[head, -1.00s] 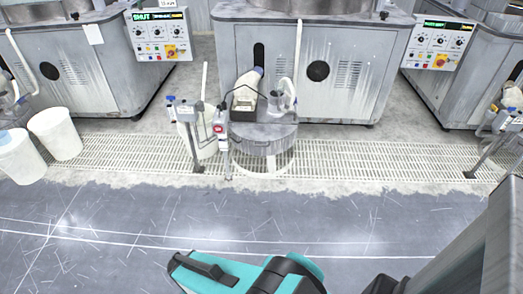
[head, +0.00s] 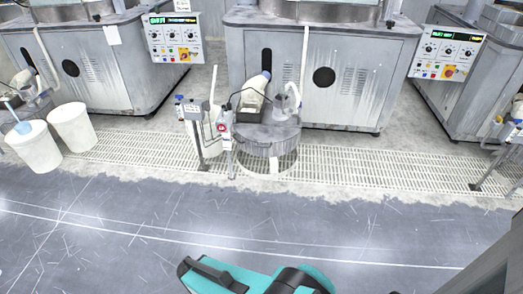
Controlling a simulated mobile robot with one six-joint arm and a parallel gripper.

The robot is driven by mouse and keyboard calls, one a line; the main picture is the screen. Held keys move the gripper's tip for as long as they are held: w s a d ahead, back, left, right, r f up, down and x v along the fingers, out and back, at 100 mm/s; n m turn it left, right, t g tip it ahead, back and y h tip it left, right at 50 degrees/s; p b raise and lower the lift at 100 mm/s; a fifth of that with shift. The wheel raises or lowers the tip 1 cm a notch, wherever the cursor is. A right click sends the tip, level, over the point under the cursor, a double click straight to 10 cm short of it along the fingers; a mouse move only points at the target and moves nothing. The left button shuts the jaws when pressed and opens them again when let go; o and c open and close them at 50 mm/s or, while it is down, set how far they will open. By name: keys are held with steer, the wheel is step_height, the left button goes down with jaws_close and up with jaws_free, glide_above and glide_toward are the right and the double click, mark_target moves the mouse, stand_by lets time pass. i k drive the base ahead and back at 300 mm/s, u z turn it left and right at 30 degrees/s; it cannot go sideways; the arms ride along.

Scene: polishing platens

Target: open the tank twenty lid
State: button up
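A round grey tank (head: 268,150) with a flat lid (head: 262,131) stands on the floor grating in front of the middle machine. The lid looks closed. A white bottle (head: 252,92), a dark tray or box (head: 247,112) and a pale jug-like item (head: 288,100) sit on or just above it. I cannot read a tank number at this size. Teal and black parts at the bottom edge are my own body. My gripper is not in view.
Grey polishing machines (head: 352,90) line the back, with control panels (head: 447,53) between them. White buckets (head: 72,127) stand at left. Posts with small boxes (head: 193,112) stand beside the tank. The dark floor (head: 330,220) in front is clear.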

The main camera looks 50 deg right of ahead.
mark_target(257, 133)
steer(key=z, duration=0.15)
steer(key=i, duration=0.95)
steer(key=u, duration=0.05)
